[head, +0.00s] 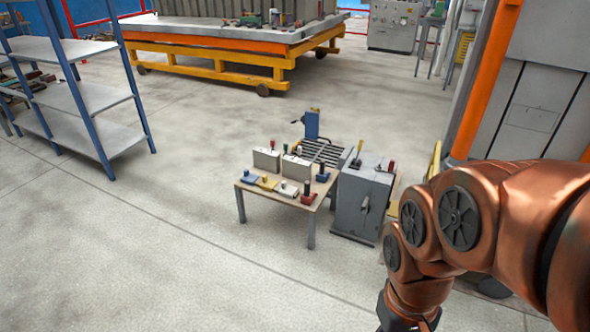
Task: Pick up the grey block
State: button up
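A small wooden-topped table (263,204) stands in the middle of the floor in the head view. On its back half are two pale grey blocks, one at the left (266,160) and one nearer the middle (296,168); I cannot tell which is the task's grey block. A small whitish-grey piece with a knob (287,190) lies at the table's front. My gripper (392,320) shows only as a dark part at the bottom edge, right of and apart from the table. Its fingers are cut off or hidden.
Small blue (250,177), yellow (266,182) and red (307,197) pieces sit on the table. A grey cabinet (358,208) stands close on its right. A blue-framed shelf (92,97) is at the left. The floor left and front is clear.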

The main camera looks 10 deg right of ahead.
aim_at(296, 168)
jog(key=u, duration=0.35)
jog(key=i, duration=2.85)
jog(key=z, duration=0.05)
